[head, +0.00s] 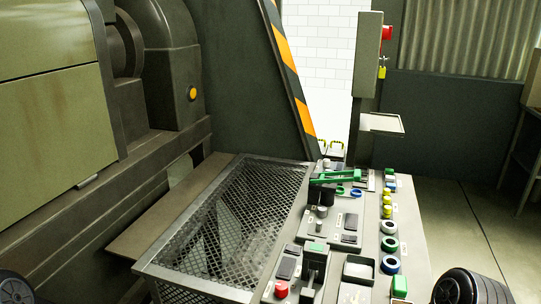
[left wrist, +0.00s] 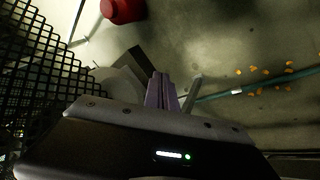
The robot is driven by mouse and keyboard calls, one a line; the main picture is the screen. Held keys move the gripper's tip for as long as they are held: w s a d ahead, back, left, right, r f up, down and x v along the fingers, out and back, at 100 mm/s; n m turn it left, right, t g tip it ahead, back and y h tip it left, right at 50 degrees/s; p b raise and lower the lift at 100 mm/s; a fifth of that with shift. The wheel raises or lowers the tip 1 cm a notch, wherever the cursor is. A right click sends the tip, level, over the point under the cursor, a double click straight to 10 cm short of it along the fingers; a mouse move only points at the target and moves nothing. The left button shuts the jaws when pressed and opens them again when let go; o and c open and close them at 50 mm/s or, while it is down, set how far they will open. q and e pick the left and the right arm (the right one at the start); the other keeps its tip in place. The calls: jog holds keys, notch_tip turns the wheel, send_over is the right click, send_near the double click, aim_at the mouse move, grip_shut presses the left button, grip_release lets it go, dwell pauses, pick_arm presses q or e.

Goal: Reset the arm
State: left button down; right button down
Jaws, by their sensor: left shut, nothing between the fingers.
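My left gripper (left wrist: 162,76) shows in the left wrist view with its two purplish fingers together and nothing between them. It points over a pale grey floor (left wrist: 215,50), with a dark mesh (left wrist: 35,60) to its left. The fingers appear apart from the mesh. Neither gripper's fingers show in the head view. Dark rounded parts at its bottom corners look like my own arms. My right gripper is out of sight.
The head view shows a mesh-topped bin (head: 235,225) beside a control panel (head: 415,235) with coloured buttons and a green-handled lever (head: 338,178). A large olive machine (head: 55,125) stands left. The left wrist view shows a red object (left wrist: 122,9) and scattered orange bits (left wrist: 265,70).

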pick_arm(q)
jog(key=s+d+f+m+g+h, duration=0.15)
jog(key=s+d+f+g, duration=0.35)
jog(key=s+d, duration=0.6)
notch_tip(320, 180, up, 12)
jog(key=s+a+m+t+p, duration=0.1)
jog(key=p, duration=1.1)
jog(key=shift+s+f, duration=0.25)
jog(key=shift+s, duration=0.05)
